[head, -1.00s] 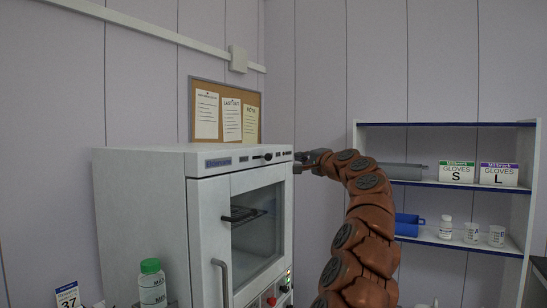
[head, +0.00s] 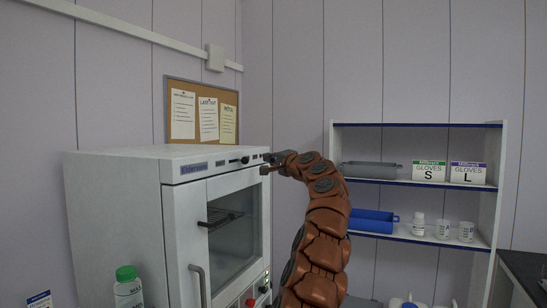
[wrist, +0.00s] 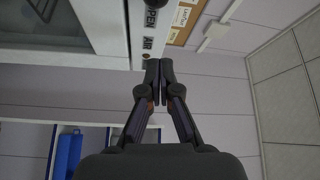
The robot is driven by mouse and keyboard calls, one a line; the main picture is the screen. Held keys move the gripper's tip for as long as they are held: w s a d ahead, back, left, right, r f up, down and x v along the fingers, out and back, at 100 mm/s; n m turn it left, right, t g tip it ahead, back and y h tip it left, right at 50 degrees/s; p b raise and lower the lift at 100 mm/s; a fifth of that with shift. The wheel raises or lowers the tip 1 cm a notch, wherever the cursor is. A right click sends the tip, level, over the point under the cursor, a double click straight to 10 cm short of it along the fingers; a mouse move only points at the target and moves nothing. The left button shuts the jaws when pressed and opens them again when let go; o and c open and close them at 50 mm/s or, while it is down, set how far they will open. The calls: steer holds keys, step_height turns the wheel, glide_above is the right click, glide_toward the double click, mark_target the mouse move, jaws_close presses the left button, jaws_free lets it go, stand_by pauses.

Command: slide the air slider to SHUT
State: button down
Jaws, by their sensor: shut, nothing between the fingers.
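The white oven-like cabinet (head: 130,200) stands at left in the head view. Small dark fittings (head: 240,161) sit on its upper front strip; I cannot tell which one is the air slider. In the wrist view the white strip carries the words OPEN (wrist: 151,18) and AIR (wrist: 147,44); the SHUT mark cannot be made out. My gripper (head: 268,163) is at the right end of that strip. In the wrist view my gripper (wrist: 159,66) is shut and empty, its tips just beside the AIR label. Contact with the strip cannot be told.
A cork board (head: 202,112) with papers hangs behind the cabinet. A shelf (head: 420,184) with glove boxes, trays and bottles stands at right. A green-capped bottle (head: 127,288) is in front of the cabinet. The cabinet's door handle (head: 199,287) sticks out.

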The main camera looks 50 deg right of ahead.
mark_target(245, 160)
steer(key=shift+w+a+f+p, duration=0.15)
steer(key=shift+w+a, duration=0.3)
steer(key=shift+w, duration=0.35)
steer(key=shift+w+a+f+p, duration=0.15)
steer(key=shift+w+a, duration=0.25)
steer(key=shift+w, duration=0.45)
steer(key=shift+w+a+p, duration=0.2)
steer(key=shift+w+a, duration=0.25)
steer(key=shift+w, duration=0.35)
steer(key=shift+a, duration=0.1)
